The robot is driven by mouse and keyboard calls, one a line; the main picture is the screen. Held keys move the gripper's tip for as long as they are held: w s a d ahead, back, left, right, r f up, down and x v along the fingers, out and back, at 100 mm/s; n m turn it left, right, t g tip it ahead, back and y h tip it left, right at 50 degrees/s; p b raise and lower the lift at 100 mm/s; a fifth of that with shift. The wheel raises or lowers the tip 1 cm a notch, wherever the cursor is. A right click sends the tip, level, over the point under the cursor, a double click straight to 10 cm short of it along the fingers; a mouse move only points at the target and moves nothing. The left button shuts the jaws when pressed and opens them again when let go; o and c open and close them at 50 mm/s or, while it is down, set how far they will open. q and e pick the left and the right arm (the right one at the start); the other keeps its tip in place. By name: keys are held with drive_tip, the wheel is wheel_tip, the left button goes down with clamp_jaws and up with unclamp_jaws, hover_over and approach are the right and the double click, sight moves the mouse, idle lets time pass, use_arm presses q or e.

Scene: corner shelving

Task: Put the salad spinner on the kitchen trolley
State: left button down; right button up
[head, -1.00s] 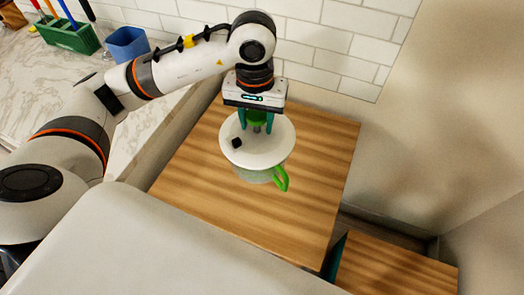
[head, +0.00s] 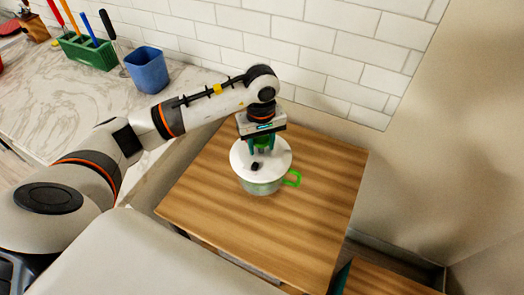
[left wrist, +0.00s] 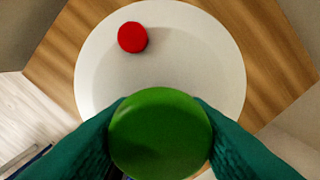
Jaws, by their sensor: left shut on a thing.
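The salad spinner (head: 276,160) has a white lid, a pale see-through bowl and a green side handle. It is upright over the middle of a wooden top (head: 320,205), which looks like the kitchen trolley. I cannot tell whether its base touches the wood. My left gripper (head: 261,144) points down and is shut on the green knob in the lid's centre. In the left wrist view, the teal fingers flank the green knob (left wrist: 160,133), with the white lid (left wrist: 200,60) below. My right gripper is not in view.
A marble counter (head: 60,100) on the left carries a green utensil holder (head: 88,52) and a blue cup (head: 147,70). White wall tiles stand behind the wooden top. Another wooden surface (head: 385,280) is at the bottom right. Bare wood surrounds the spinner.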

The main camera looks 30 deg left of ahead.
sight(261, 152)
use_arm(q)
wheel_tip(261, 152, down, 4)
drive_tip(key=shift+d+r+p, duration=0.1)
drive_tip(key=shift+r+p, duration=0.1)
drive_tip(key=shift+p, duration=0.35)
drive_tip(key=shift+f, duration=0.1)
drive_tip(key=shift+f, duration=0.1)
drive_tip(key=c, duration=0.8)
unclamp_jaws()
